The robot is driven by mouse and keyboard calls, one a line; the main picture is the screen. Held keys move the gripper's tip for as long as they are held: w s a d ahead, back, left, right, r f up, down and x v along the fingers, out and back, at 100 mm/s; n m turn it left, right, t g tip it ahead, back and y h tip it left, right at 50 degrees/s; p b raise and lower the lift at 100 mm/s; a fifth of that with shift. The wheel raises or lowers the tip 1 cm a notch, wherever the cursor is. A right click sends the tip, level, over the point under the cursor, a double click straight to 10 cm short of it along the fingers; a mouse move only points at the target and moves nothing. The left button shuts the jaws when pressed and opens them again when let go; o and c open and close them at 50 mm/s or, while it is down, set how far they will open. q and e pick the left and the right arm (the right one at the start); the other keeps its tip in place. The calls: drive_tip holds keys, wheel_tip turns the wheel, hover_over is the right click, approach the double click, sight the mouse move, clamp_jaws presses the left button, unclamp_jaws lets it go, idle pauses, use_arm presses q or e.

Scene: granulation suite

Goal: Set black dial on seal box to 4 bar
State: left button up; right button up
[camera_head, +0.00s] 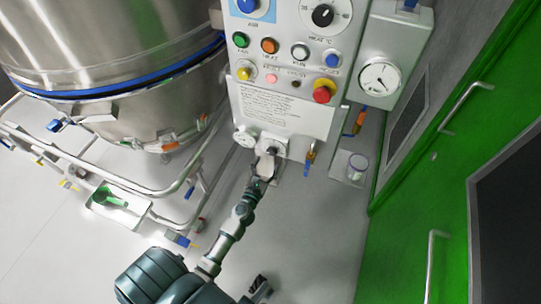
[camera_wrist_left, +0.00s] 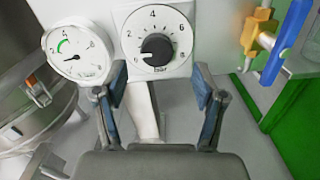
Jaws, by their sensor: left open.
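The black dial (camera_wrist_left: 157,48) sits on a white square plate with a scale marked 2, 4, 6 and 8 and "bar" below it. Its pale mark seems to point to the lower left, near the low end of the scale. In the head view the seal box (camera_head: 272,146) is at the lower edge of the control panel, its dial partly hidden by my gripper. My left gripper (camera_head: 265,166) is open just in front of it. In the left wrist view the gripper's two fingers (camera_wrist_left: 160,86) stand apart below the dial, not touching it. A dark part, probably my right gripper (camera_head: 260,289), shows at the bottom edge.
A round white gauge (camera_wrist_left: 77,52) with a green arc is left of the dial. A yellow and blue valve (camera_wrist_left: 265,35) is to the right. The control panel (camera_head: 285,108) with buttons rises above. A steel vessel (camera_head: 115,60) stands left, green doors (camera_head: 450,130) right.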

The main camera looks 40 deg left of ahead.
sight(270, 153)
use_arm(q)
drive_tip(key=w, duration=0.1)
drive_tip(key=w+a, duration=0.2)
drive_tip(key=w, duration=0.1)
drive_tip(key=shift+w+f, duration=0.1)
drive_tip(key=shift+f, duration=0.2)
drive_tip(key=shift+w+d, duration=0.1)
drive_tip(key=shift+w, duration=0.25)
drive_tip(key=shift+d+r, duration=0.25)
drive_tip(key=shift+d, duration=0.15)
drive_tip(key=shift+a, duration=0.15)
drive_tip(key=c, duration=0.8)
drive_tip(key=shift+a, duration=0.15)
drive_tip(key=c, duration=0.3)
drive_tip(key=shift+a+f, duration=0.15)
drive_tip(key=shift+c, duration=0.2)
